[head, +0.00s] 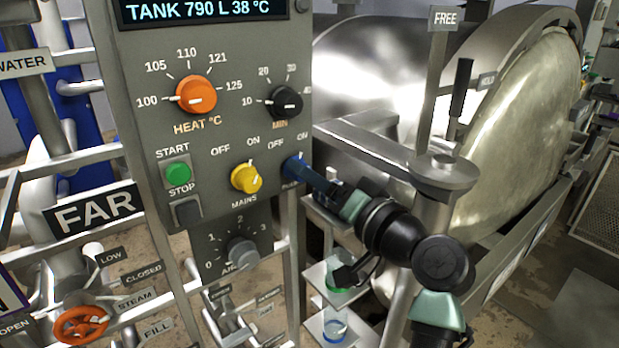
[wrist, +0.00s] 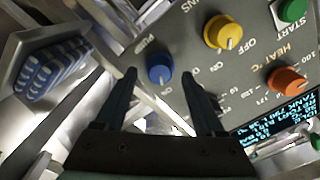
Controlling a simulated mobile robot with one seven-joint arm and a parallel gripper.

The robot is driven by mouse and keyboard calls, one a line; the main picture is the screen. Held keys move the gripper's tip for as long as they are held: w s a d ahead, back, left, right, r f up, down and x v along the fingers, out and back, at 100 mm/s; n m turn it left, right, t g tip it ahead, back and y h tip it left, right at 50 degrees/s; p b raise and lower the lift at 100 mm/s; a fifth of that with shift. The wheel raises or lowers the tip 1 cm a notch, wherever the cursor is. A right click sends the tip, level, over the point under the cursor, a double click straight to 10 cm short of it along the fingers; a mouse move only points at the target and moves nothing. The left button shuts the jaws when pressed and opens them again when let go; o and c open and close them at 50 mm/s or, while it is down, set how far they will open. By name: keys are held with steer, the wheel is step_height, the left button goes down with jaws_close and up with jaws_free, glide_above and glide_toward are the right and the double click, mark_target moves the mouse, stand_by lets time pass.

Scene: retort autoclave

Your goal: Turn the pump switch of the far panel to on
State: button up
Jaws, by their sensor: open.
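The far panel (head: 215,130) is a grey box beside a sign reading FAR. Its pump switch is the blue knob (head: 291,166) at the panel's lower right, with OFF and ON labels above it. My gripper (head: 309,179) is at this knob, reaching in from the right and partly covering it. In the wrist view the blue knob (wrist: 160,69) shows between the tips of my two open fingers (wrist: 160,78), with a gap on each side. The fingers hold nothing. I cannot tell surely which label the knob's mark points to.
The yellow MAINS knob (head: 246,178) is close left of the pump switch. Green START (head: 178,174) and dark STOP (head: 187,211) buttons, the orange HEAT knob (head: 196,95) and the black MIN knob (head: 286,102) share the panel. A metal post (head: 430,200) stands close right.

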steer(key=b+v, duration=0.2)
steer(key=v, duration=0.9)
steer(key=shift+s+d+b, duration=0.2)
steer(key=shift+s+b, duration=0.15)
steer(key=shift+b, duration=0.05)
steer(key=a+r+n+t+h, duration=0.1)
steer(key=a+r+t+h, duration=0.2)
steer(key=r, duration=0.4)
steer(key=a+r+n+t+h, duration=0.1)
steer(key=a+r+t+h, duration=0.25)
steer(key=r, duration=0.35)
steer(key=s+a+r+t+h, duration=0.2)
steer(key=s+r+t+h, duration=0.2)
steer(key=s+r, duration=0.7)
steer(key=shift+s+t, duration=0.9)
steer(key=shift+t, duration=0.25)
steer(key=shift+r, duration=0.1)
